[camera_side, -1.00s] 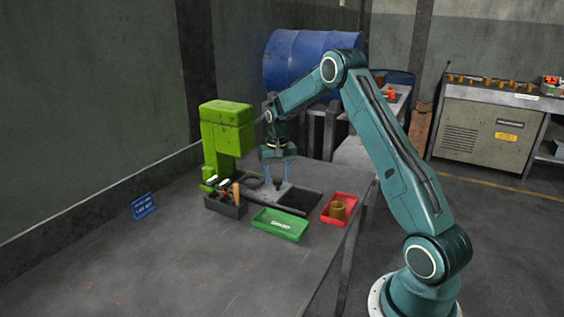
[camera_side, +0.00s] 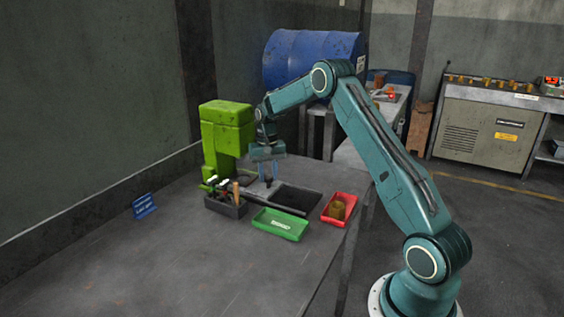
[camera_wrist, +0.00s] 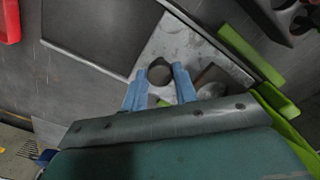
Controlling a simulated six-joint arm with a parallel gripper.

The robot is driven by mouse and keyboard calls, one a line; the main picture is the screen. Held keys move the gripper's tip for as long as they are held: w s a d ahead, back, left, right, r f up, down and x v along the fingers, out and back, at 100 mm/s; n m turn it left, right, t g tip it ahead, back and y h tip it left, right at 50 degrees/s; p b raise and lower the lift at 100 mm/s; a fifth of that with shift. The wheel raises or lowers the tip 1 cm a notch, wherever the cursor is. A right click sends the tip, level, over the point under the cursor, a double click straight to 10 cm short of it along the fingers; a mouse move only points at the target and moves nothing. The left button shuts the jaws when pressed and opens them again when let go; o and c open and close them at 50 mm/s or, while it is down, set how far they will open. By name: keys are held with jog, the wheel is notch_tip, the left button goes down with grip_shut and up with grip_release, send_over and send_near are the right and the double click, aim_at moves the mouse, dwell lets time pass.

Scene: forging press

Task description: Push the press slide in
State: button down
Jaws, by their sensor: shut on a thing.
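The green press (camera_side: 227,128) stands at the back left of the bench. Its light grey slide plate (camera_wrist: 190,42) lies at the foot of the press, partly hidden by my gripper in the side view. A dark round knob (camera_wrist: 159,75) stands up from the plate. My gripper (camera_side: 268,184) points down at the press, and its two blue fingers are shut on the knob, one on each side in the wrist view (camera_wrist: 160,71). The side view does not clearly show how far the slide is inside the press.
A dark tool box (camera_side: 226,208) stands in front of the press. The front of the bench is clear.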

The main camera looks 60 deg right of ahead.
jog(key=shift+w, duration=0.4)
jog(key=shift+r, duration=0.1)
jog(key=c, duration=1.1)
grip_release()
jog(key=shift+r, duration=3.7)
